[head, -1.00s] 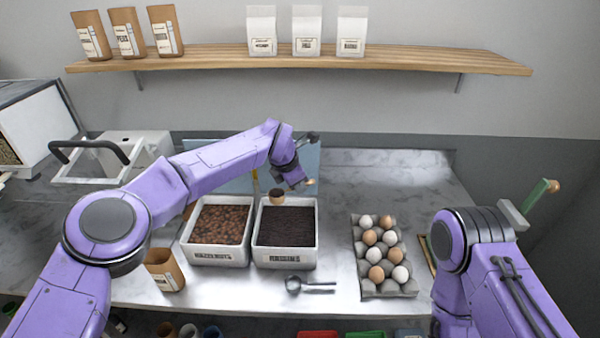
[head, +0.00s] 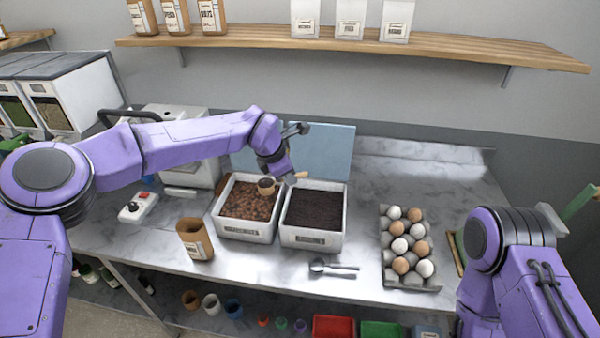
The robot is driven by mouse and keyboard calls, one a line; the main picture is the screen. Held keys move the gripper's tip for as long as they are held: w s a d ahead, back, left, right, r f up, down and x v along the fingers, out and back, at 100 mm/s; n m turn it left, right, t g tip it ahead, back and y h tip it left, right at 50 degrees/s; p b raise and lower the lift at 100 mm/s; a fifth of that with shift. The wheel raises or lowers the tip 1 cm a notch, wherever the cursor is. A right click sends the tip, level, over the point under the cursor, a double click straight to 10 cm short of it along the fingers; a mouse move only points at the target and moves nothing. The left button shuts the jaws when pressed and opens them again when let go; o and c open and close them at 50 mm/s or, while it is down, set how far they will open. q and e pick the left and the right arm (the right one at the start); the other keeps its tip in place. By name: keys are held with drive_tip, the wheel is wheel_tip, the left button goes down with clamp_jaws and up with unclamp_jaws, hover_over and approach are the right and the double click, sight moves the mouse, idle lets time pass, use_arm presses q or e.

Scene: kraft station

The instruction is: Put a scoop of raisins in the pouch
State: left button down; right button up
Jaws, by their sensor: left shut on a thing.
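My left gripper (head: 284,175) is shut on the handle of a small tan scoop (head: 266,188). The scoop's bowl looks dark inside and hangs over the hazelnut bin, near its right side. The raisin bin (head: 313,240), a white labelled box full of dark raisins (head: 316,208), stands to the right of the scoop. The brown kraft pouch (head: 196,242) stands upright with its top open, front left of the hazelnut bin (head: 245,233). My right arm is at the right edge; its fingers cannot be made out.
An egg tray (head: 410,281) is to the right. A blue board (head: 325,150) leans behind the bins. A white scale-like device (head: 138,207) sits at left. The counter around the pouch is clear.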

use_arm(q)
drive_tip(key=s+a, duration=0.3)
drive_tip(key=a, duration=0.7)
drive_tip(key=s+a, duration=0.4)
drive_tip(key=a, duration=0.6)
drive_tip(key=s+f+m+t+y+b, duration=0.1)
drive_tip(key=t+b, duration=0.3)
drive_tip(key=b, duration=0.7)
drive_tip(key=d+f+m+t+y+b, duration=0.1)
drive_tip(key=t+b, duration=0.4)
drive_tip(key=b, duration=0.7)
drive_tip(key=s+f+m+t+y+b, duration=0.1)
drive_tip(key=t+b, duration=0.4)
drive_tip(key=b, duration=0.6)
drive_tip(key=shift+s+d+f+m+y, duration=0.1)
drive_tip(key=shift+s+f+m+y, duration=0.1)
drive_tip(key=shift+f+m+y, duration=0.15)
drive_tip(key=shift+s+d+f+m+y, duration=0.15)
drive_tip(key=shift+f+m+y, duration=0.1)
drive_tip(key=shift+f+m, duration=0.15)
drive_tip(key=shift+r, duration=0.1)
wheel_tip(320, 180, up, 5)
drive_tip(key=p, duration=0.4)
drive_tip(key=shift+f, duration=0.2)
